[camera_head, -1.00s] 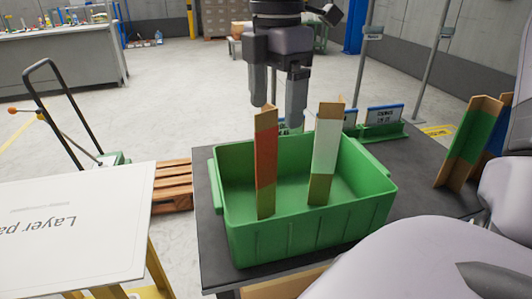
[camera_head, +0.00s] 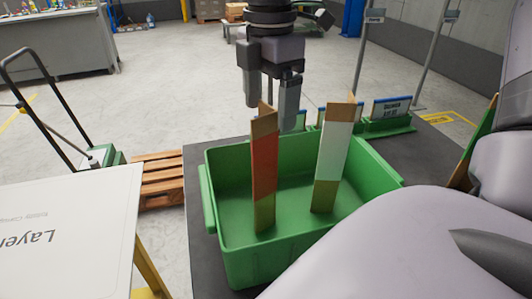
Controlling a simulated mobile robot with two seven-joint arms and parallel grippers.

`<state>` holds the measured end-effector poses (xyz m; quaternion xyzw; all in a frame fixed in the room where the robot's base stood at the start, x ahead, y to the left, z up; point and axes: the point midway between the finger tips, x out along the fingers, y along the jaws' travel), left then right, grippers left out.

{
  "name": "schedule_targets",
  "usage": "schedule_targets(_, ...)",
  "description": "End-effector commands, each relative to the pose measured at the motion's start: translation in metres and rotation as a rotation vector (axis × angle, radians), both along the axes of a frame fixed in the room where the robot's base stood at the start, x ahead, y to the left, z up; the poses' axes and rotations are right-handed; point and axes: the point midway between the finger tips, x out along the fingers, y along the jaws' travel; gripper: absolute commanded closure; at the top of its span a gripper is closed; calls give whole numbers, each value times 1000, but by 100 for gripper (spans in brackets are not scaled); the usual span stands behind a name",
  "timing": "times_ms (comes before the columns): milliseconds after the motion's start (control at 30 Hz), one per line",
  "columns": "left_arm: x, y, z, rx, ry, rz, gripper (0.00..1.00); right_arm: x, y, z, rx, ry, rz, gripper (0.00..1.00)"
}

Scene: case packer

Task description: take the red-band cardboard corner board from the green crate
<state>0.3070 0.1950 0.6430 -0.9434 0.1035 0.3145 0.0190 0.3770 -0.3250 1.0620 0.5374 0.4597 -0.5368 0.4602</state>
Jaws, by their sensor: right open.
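The green crate (camera_head: 275,262) stands on a dark table. The red-band cardboard corner board (camera_head: 264,168) stands in its left part, upright with a slight tilt, its top end above the rim. A white-band corner board (camera_head: 332,165) stands to its right in the same crate. My right gripper (camera_head: 270,112) hangs from above, open and empty, fingers pointing down. Its fingertips appear on either side of the red-band board's top end; I cannot tell whether they are around it or behind it. My left gripper is not in view.
Small green holders with signs (camera_head: 391,115) stand behind the crate. A green-band board (camera_head: 478,140) is mostly hidden by my arm at right. A white layer-pad sheet (camera_head: 65,225) lies front left, with a wooden pallet (camera_head: 162,180) behind it.

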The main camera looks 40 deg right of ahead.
Motion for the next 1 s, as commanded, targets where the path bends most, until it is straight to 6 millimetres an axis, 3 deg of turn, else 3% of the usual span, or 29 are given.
schedule_targets(200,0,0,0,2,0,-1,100,0,1,-30,1,2,-2,17)
schedule_targets(467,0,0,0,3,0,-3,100,0,1,-33,1,-1,-2,17)
schedule_targets(567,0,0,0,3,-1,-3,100,0,1,-33,1,-1,-2,43)
schedule_targets(633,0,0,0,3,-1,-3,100,0,1,-33,0,-1,-2,66)
schedule_targets(667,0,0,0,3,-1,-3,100,0,1,-33,0,-1,-2,69)
schedule_targets(1000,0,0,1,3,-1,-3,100,0,1,-31,0,-3,-2,69)
